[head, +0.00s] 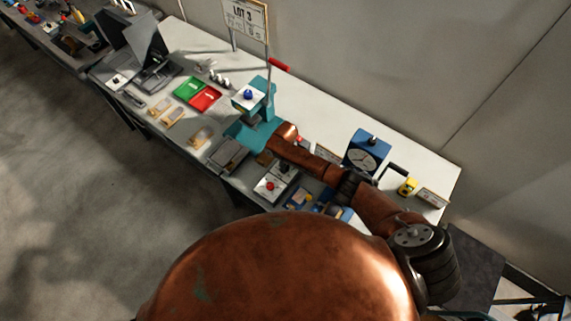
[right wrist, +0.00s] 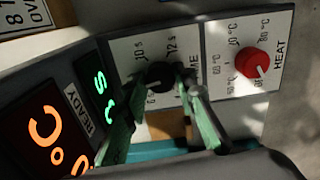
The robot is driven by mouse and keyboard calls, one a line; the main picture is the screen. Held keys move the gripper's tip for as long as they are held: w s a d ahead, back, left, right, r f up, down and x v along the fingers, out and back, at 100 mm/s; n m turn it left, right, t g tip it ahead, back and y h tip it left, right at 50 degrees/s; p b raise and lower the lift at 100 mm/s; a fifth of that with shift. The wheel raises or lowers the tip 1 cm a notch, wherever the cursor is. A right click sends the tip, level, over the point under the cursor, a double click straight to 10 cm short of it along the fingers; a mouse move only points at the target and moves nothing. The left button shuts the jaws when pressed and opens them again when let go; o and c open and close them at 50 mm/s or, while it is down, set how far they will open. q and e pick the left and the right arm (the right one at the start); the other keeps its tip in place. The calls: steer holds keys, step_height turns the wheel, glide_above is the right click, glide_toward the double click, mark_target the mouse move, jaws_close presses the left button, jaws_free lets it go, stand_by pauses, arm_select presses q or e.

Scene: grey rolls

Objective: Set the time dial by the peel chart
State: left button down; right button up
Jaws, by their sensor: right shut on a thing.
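My right gripper (right wrist: 164,82) has its green fingers closed around the black knob of the time dial (right wrist: 160,73) in the right wrist view. The dial's white plate reads 10 s and 12 s, and the fingers hide part of the knob and its marks. A lit display has a green s (right wrist: 100,82) and an orange °C (right wrist: 42,125). A card with printed digits (right wrist: 35,14) is cut off at the corner. My left gripper is not in view.
In the head view, a LOT 3 sign (head: 245,16) stands above the bench (head: 318,100).

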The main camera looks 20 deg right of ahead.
steer(key=shift+w+r+m, duration=0.15)
steer(key=shift+r+m, duration=0.05)
steer(key=shift+m, duration=0.4)
steer(key=o, duration=1.2)
steer(key=shift+f, duration=0.1)
steer(key=shift+c, duration=0.2)
step_height(320, 180, up, 12)
